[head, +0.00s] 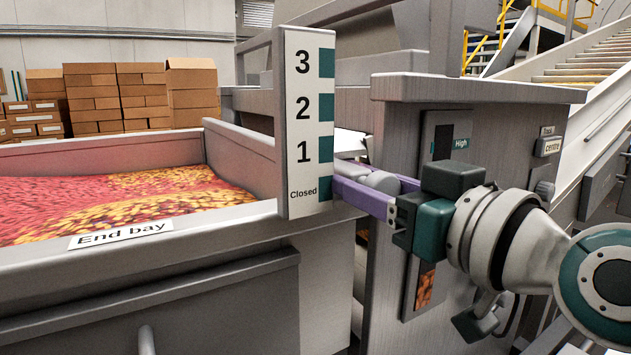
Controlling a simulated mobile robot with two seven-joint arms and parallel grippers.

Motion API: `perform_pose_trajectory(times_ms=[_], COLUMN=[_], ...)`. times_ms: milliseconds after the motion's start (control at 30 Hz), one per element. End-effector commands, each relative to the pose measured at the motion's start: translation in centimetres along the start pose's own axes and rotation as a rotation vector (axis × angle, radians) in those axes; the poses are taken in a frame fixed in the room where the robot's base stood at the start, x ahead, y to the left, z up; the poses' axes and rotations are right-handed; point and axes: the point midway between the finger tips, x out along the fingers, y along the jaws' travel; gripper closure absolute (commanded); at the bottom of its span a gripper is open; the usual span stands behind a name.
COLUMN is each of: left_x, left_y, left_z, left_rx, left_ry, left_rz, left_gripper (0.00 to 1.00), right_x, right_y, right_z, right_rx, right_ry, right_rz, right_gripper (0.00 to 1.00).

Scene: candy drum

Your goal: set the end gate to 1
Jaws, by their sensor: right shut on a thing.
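The end gate's upright scale board (308,120) is marked 3, 2, 1 and Closed from top to bottom, with a teal square beside each mark. My right gripper (352,180) reaches in from the right, its purple fingertips beside the board's right edge, between the 1 and Closed marks and nearer Closed. It is shut on a pale grey rounded handle (381,182), partly hidden by the fingers. The gate itself and any pointer are hidden behind the board, so the exact setting cannot be read. My left gripper is not in view.
The End bay (120,262), full of red and yellow candy, lies left of the board. A grey machine housing (405,130) with "High" and "centre" labels stands close behind my right gripper. Cardboard boxes (130,95) are stacked at the back left. A conveyor (590,75) rises at the right.

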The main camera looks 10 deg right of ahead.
Motion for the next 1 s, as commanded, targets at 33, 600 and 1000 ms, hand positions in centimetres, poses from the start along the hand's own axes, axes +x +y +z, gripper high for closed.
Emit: perform_pose_trajectory(times_ms=[33,600,1000], left_x=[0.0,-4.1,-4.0], left_y=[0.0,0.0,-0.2], left_z=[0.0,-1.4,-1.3], left_rx=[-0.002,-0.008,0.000], left_ry=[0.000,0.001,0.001], left_rz=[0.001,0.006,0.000], left_gripper=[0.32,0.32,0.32], right_x=[0.0,0.0,0.0], right_y=[0.0,0.0,0.0], right_z=[0.0,-4.4,-4.4], right_rx=[0.000,-0.003,-0.001], right_ry=[0.000,0.008,0.011], right_rz=[0.001,-0.001,0.000], right_gripper=[1.00,1.00,0.43])
